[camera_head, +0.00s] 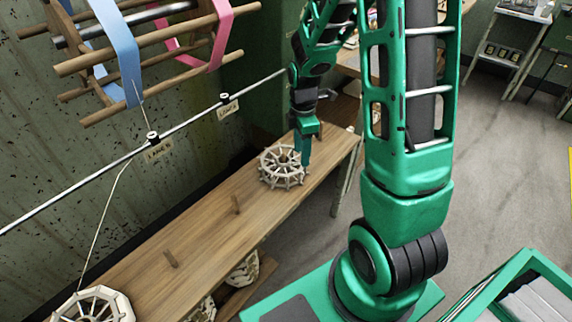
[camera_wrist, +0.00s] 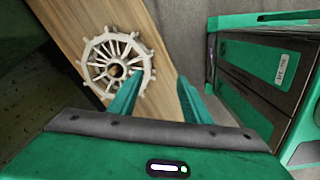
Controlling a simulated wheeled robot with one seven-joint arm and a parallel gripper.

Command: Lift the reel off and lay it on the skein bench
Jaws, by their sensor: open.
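A pale spoked reel (camera_head: 282,168) lies flat near the far end of a long wooden bench (camera_head: 205,222). My gripper (camera_head: 304,150) is over the reel's right side, pointing down. In the wrist view its two fingers (camera_wrist: 161,82) are apart with nothing held between them. The left finger overlaps the reel's rim in the picture; I cannot tell whether they touch. A second pale reel (camera_head: 93,303) is partly cut off at the bottom left.
A large wooden frame with blue and pink bands (camera_head: 150,40) hangs upper left.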

